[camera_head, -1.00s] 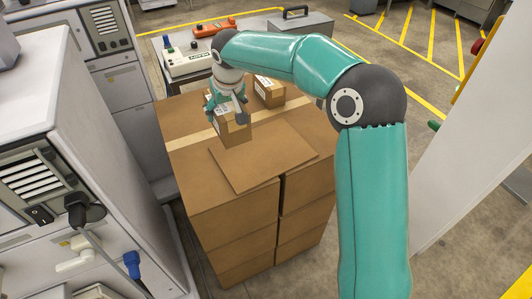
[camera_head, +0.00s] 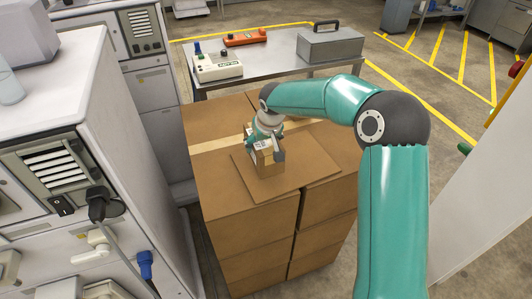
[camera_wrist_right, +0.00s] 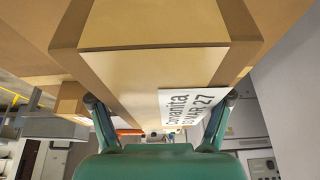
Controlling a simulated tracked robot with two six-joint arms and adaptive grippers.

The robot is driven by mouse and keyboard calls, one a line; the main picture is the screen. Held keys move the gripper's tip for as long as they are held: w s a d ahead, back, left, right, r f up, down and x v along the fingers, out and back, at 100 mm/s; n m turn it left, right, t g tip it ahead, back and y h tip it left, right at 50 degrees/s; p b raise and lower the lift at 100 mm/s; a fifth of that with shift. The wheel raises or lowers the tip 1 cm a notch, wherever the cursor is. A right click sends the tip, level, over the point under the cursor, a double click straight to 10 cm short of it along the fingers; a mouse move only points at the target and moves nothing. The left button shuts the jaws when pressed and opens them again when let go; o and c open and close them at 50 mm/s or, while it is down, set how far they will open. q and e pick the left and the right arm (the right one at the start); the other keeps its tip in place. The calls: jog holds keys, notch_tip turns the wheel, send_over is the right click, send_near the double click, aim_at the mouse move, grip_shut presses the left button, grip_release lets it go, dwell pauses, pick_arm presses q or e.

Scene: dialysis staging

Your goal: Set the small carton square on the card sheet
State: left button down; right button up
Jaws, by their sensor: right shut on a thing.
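The small carton (camera_head: 266,164) is brown with a pale label and stands upright over the middle of the flat brown card sheet (camera_head: 292,180). I cannot tell whether its base touches the sheet. My right gripper (camera_head: 265,146) is shut on the carton from above and partly hides its top. In the right wrist view the carton (camera_wrist_right: 150,28) fills the upper middle, with a printed white label, and the gripper's fingers (camera_wrist_right: 160,108) lie along its two sides. My left gripper is not in view.
The sheet lies on a stack of large brown boxes (camera_head: 235,225). Behind stands a metal table (camera_head: 270,72) with a grey case (camera_head: 332,45), a white device (camera_head: 217,68) and an orange device (camera_head: 245,38). White machines (camera_head: 85,110) stand close on the left.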

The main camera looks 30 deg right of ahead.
aim_at(267, 142)
jog(key=shift+f, duration=2.35)
jog(key=o, duration=1.7)
jog(key=v, duration=1.2)
jog(key=shift+b, duration=0.35)
